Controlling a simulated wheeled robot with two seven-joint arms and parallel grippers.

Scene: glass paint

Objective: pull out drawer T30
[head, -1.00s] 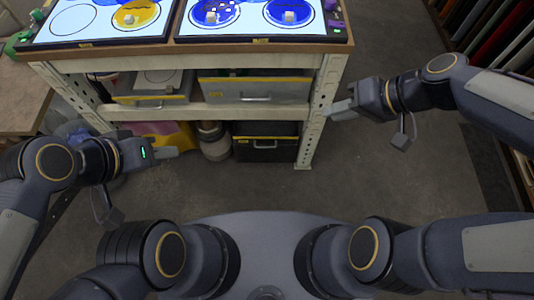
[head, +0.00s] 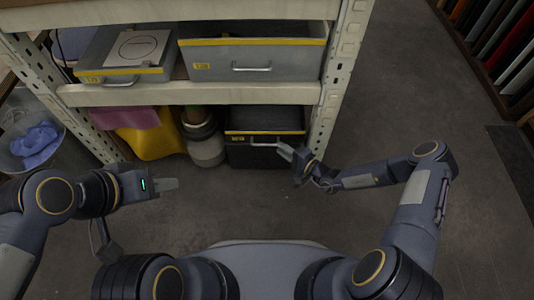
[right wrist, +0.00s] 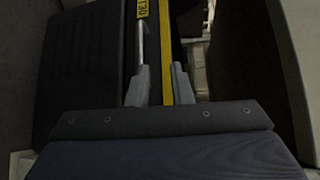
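Drawer T30 (head: 264,156) is the black drawer on the lower shelf of the rack, with a yellow strip along its front and a pale bar handle (head: 260,144). The end of its label shows on the yellow strip in the right wrist view (right wrist: 141,10). My right gripper (head: 284,150) is at the right end of the handle. In the right wrist view its two fingers (right wrist: 159,88) are apart, with the yellow strip between them and the left finger overlapping the handle (right wrist: 141,50). Contact is unclear. My left gripper (head: 168,184) is away to the left, with no object visible in it.
Two grey drawers (head: 253,62) (head: 122,78) sit on the shelf above. A jar-like container (head: 205,149) and a yellow item (head: 155,143) stand left of the black drawer. The rack's right post (head: 337,82) is close to my right arm. The floor in front is clear.

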